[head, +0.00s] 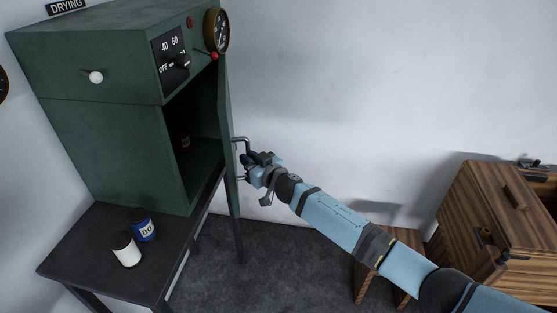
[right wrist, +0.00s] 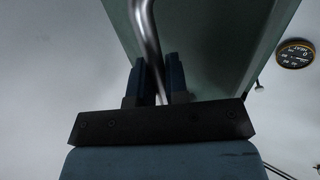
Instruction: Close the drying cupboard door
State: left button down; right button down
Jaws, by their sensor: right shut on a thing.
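The green drying cupboard (head: 110,130) stands on a dark table at the left in the head view, under a "DRYING" sign. Its door (head: 226,130) is open, swung out at the cupboard's right side, and the dark inside shows. A metal bar handle (head: 241,140) is on the door's outer face. My right gripper (head: 246,160) is at this handle and shut on it. In the right wrist view the handle (right wrist: 146,35) runs down between the two fingers, with the green door (right wrist: 200,40) behind. My left gripper is not in view.
A white jar (head: 125,250) and a blue jar (head: 142,226) stand on the dark table (head: 80,235) in front of the cupboard. A wooden cabinet (head: 490,210) and a small wooden stool (head: 365,275) are at the right. The grey floor between is clear.

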jog(key=s+a+m+t+h+b, duration=0.1)
jog(key=a+b, duration=0.3)
jog(key=a, duration=0.9)
jog(key=shift+r, duration=0.15)
jog(key=shift+a, duration=0.1)
jog(key=c, duration=1.6)
grip_release()
jog(key=shift+s, duration=0.1)
jog(key=o, duration=0.4)
jog(key=shift+a, duration=0.2)
jog(key=shift+o, duration=0.2)
jog(key=shift+d+f, duration=0.1)
jog(key=shift+f, duration=0.1)
